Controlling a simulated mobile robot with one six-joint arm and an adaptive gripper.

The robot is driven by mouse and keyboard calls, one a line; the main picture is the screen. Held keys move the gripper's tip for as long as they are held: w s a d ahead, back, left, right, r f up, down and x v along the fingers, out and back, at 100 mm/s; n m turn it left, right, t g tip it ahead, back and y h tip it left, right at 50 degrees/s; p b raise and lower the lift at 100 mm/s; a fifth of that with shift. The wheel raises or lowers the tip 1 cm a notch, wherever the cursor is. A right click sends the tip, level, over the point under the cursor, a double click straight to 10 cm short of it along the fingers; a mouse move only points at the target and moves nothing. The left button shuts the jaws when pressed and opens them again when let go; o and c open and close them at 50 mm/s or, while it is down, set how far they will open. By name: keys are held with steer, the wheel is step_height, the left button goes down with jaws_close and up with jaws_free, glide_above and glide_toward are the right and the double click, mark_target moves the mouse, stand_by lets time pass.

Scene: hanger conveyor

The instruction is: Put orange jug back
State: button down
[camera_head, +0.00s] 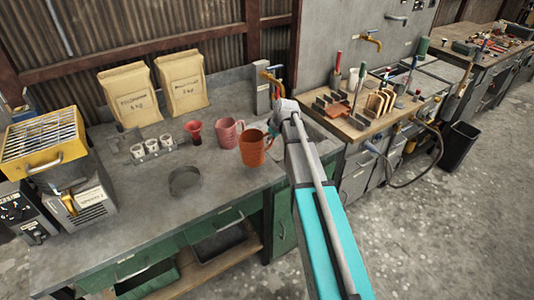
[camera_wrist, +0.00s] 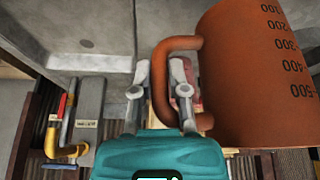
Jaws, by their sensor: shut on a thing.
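The orange jug (camera_head: 253,149) is near the right end of the grey workbench in the head view. In the wrist view the orange jug (camera_wrist: 262,75) fills the right side, with dark volume marks on its wall. My gripper (camera_wrist: 160,80) is shut on the jug's handle, seen in the wrist view. In the head view my gripper (camera_head: 275,125) meets the jug from the right. I cannot tell whether the jug's base touches the bench. A pink jug (camera_head: 228,133) stands just behind and left of the orange one.
A red funnel (camera_head: 194,131), a rack of white cups (camera_head: 151,148) and a dark ring (camera_head: 184,181) stand left on the bench (camera_head: 140,205). Two paper bags (camera_head: 183,82) stand at the back. A yellow tap (camera_head: 273,77) is behind the jug. The bench front is clear.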

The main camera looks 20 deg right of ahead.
steer(key=shift+w+a+f+b, duration=0.2)
steer(key=shift+w+f+b, duration=0.75)
steer(key=shift+f, duration=0.2)
steer(key=shift+w+a+f+b, duration=0.2)
steer(key=shift+w+f+b, duration=0.6)
steer(key=shift+f+b, duration=0.3)
steer(key=shift+f, duration=0.1)
steer(key=shift+b+x, duration=0.7)
steer(key=shift+x, duration=0.2)
steer(key=shift+w+f+b, duration=0.1)
steer(key=shift+f+b, duration=1)
steer(key=shift+b, duration=0.1)
steer(key=shift+f, duration=0.2)
steer(key=c, duration=0.6)
jaws_free()
steer(key=shift+c, duration=0.2)
steer(key=shift+r, duration=0.3)
